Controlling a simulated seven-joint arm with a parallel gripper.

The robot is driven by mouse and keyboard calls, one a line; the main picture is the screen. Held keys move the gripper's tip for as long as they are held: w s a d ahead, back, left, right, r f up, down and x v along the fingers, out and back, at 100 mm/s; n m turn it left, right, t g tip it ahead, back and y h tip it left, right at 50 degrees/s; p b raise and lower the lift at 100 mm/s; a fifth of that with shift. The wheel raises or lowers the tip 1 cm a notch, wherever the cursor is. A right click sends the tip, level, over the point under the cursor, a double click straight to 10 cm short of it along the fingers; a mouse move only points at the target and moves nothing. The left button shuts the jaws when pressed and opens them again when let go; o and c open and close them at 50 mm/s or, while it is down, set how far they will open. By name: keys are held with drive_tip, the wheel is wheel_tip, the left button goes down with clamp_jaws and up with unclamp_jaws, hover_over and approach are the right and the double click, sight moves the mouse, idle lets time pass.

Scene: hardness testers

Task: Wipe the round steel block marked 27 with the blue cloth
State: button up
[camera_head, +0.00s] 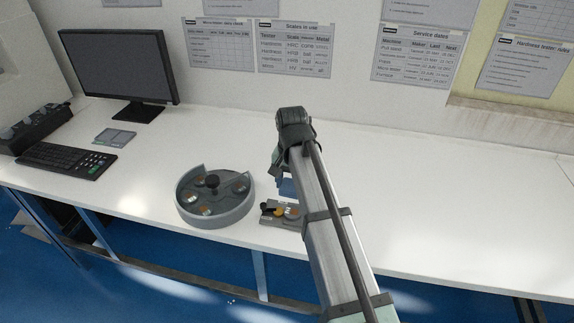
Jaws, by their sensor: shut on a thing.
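My arm reaches over the bench from the lower right and hides much of my gripper (284,176). The gripper points down and is shut on the blue cloth (287,188), a small blue patch beside the arm. The cloth is just above or behind a small grey holder (268,220) with a few small round pieces, one yellowish; I cannot tell whether it touches anything. No marking 27 is readable, so I cannot pick out the round steel block. It may be in the holder, partly behind my arm.
A round grey tray (205,220) with a dark central knob and several small discs stands left of the holder, near the front edge. A monitor (120,65), keyboard (65,160) and flat grey item (114,136) are at left. The bench (450,200) is clear at right.

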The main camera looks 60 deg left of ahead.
drive_tip(key=d, duration=0.1)
drive_tip(key=s+d, duration=0.1)
drive_tip(key=shift+d+f, duration=0.3)
drive_tip(key=shift+f, duration=0.1)
hover_over(296, 206)
drive_tip(key=s+d, duration=0.3)
drive_tip(key=shift+s+d+f, duration=0.1)
drive_tip(key=shift+s+f, duration=0.05)
drive_tip(key=shift+f, duration=2.65)
wheel_tip(296, 206, down, 2)
drive_tip(key=shift+f, duration=0.1)
drive_tip(key=shift+w+a, duration=0.6)
drive_tip(key=shift+a, duration=0.05)
drive_tip(key=shift+c, duration=0.4)
drive_tip(key=shift+w+a, duration=1.05)
drive_tip(key=shift+w, duration=0.05)
drive_tip(key=s+d, duration=0.3)
drive_tip(key=shift+s+d, duration=0.3)
drive_tip(key=shift+w+a, duration=1.75)
drive_tip(key=shift+d+r, duration=0.15)
drive_tip(key=shift+r, duration=3.95)
